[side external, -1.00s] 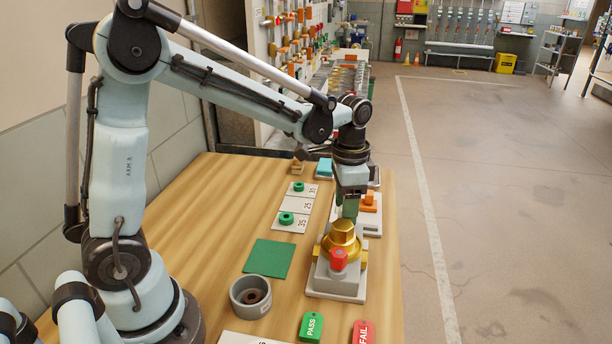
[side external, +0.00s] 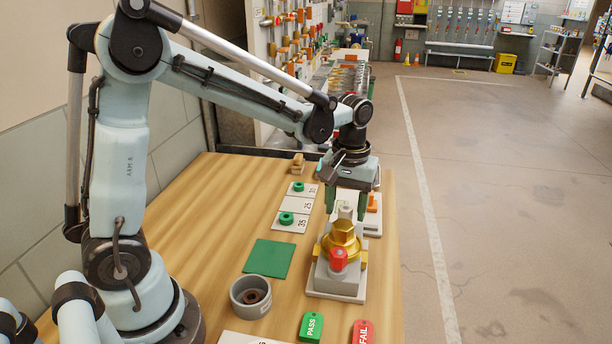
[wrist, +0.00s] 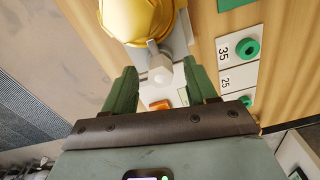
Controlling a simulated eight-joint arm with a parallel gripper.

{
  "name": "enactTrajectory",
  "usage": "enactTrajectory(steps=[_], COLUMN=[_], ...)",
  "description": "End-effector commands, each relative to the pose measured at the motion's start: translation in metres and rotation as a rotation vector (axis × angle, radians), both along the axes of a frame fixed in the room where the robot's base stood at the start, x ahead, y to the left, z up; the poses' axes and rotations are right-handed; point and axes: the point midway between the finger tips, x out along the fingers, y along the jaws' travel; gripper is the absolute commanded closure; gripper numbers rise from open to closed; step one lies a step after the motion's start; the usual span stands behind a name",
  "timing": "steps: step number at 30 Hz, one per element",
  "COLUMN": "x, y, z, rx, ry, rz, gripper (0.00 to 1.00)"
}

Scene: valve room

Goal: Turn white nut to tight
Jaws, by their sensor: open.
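A pale white-grey nut (side external: 346,213) stands on top of the brass valve body (side external: 342,236), which sits on a grey base (side external: 338,286). A red cap (side external: 338,259) is on the valve's near side. My gripper (side external: 347,204) points down over the valve, its green fingers apart on either side of the nut. In the wrist view the nut (wrist: 160,72) lies between the open fingers (wrist: 158,80), with a visible gap on both sides. The brass body (wrist: 135,18) is beyond it. I cannot tell exactly how the finger height compares with the nut.
Plates marked 35 (side external: 290,224) and 25 (side external: 294,205) lie to the left with green rings. A green mat (side external: 265,258), a grey cup (side external: 250,297), a PASS tag (side external: 311,326) and a FAIL tag (side external: 366,332) are nearer. An orange part (side external: 373,203) stands behind the valve.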

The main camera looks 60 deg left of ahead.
Motion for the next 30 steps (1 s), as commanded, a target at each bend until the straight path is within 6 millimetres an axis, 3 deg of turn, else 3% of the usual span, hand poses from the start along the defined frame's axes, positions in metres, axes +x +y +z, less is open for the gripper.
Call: enactTrajectory(steps=[7, 27, 30], x=[0.000, 0.000, -0.008], y=[0.000, 0.000, -0.001], z=[0.003, 0.124, 0.121], rx=[0.000, 0.000, -0.004], ry=[-0.001, 0.000, -0.043], rz=[0.256, 0.245, 0.187], gripper=[0.43, 0.43, 0.43])
